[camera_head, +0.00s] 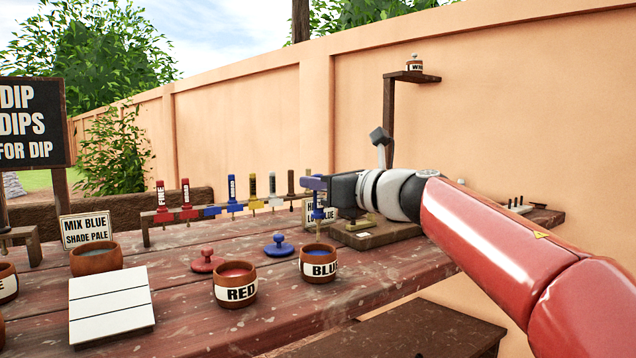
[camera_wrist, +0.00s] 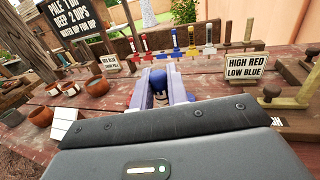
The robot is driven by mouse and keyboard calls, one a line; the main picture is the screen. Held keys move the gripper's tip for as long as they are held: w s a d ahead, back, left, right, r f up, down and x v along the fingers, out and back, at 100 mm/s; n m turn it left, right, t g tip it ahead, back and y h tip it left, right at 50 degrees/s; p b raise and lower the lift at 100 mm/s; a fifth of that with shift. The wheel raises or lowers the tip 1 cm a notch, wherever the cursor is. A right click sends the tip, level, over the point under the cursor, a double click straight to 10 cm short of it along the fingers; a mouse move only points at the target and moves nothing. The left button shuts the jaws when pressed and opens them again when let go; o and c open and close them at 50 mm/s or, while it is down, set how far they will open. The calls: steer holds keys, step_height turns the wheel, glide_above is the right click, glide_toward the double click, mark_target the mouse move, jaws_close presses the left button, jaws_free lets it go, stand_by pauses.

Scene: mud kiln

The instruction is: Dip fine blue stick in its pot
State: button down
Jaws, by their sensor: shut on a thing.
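My gripper (camera_head: 316,184) is shut on a blue-handled stick (camera_head: 318,203) and holds it upright. In the wrist view the stick's blue handle (camera_wrist: 157,84) sits between the two fingers. The pot labelled BLUE (camera_head: 319,269) stands open on the table, directly below the stick in the head view. The stick's lower tip reaches near the pot's rim; I cannot tell whether it is above or inside the opening. The blue lid (camera_head: 279,246) lies on the table just left of the pot.
The open RED pot (camera_head: 236,290) and red lid (camera_head: 208,261) are left of the BLUE pot. A white slatted tile (camera_head: 111,306) and a pot of grey-blue liquid (camera_head: 96,262) stand further left. Behind is a rack (camera_head: 160,216) of coloured sticks. A HIGH RED LOW BLUE sign (camera_wrist: 246,63) stands nearby.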

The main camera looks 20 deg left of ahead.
mark_target(318, 213)
steer(key=shift+f+b, duration=1.5)
steer(key=shift+f, duration=0.3)
steer(key=shift+r, duration=0.1)
step_height(318, 213, up, 7)
steer(key=p, duration=0.7)
stand_by(0.4)
stand_by(0.4)
